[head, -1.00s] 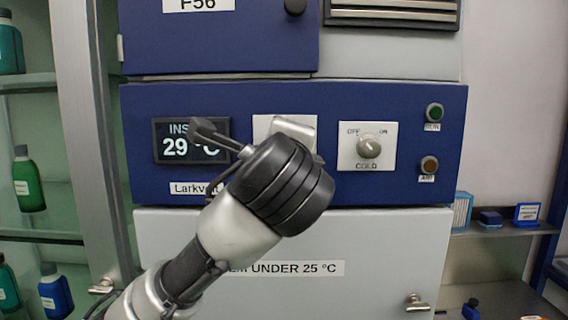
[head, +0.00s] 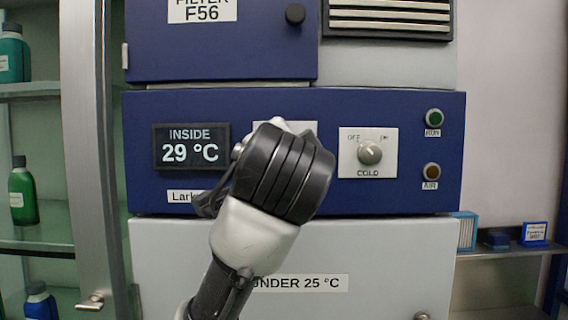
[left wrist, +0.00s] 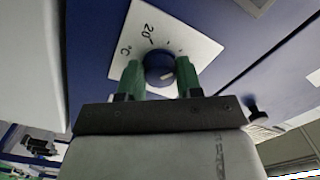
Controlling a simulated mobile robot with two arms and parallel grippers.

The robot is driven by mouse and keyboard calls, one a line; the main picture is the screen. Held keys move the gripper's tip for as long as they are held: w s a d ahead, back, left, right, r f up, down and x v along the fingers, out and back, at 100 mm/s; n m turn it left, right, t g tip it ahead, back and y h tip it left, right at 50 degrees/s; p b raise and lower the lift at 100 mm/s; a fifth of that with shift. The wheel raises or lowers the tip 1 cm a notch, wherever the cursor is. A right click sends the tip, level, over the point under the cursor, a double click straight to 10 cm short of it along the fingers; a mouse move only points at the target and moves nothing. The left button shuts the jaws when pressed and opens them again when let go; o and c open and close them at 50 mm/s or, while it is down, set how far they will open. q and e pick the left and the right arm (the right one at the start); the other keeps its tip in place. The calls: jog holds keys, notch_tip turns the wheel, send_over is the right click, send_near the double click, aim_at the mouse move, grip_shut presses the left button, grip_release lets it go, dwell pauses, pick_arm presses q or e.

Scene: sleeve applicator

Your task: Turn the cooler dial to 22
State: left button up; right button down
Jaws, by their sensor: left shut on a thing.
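The cooler dial (left wrist: 159,67) is a dark blue round knob on a white plate (left wrist: 143,27) marked "20" and "°C" in the left wrist view. My left gripper (left wrist: 159,74) has its two green fingers on either side of the knob, shut on it. A light pointer mark on the knob is partly covered near the right finger. In the head view my left arm's wrist hides the knob, and only edges of its plate (head: 310,127) show. The display (head: 191,147) reads "INSIDE 29 °C". My right gripper is not in view.
Right of my wrist is another knob (head: 369,153) on a white plate marked OFF, ON and COLD. A green button (head: 434,118) and an amber button (head: 431,171) are farther right. A glass cabinet with bottles (head: 22,190) stands at the left.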

pick_arm(q)
jog(key=shift+f+n, duration=0.2)
jog(key=shift+n, duration=0.5)
jog(key=o, duration=0.9)
jog(key=shift+r, duration=0.1)
jog(key=shift+s+b, duration=0.1)
jog(key=shift+b, duration=0.2)
jog(key=s+b, duration=0.3)
jog(key=s, duration=0.7)
jog(key=shift+s+b, duration=0.35)
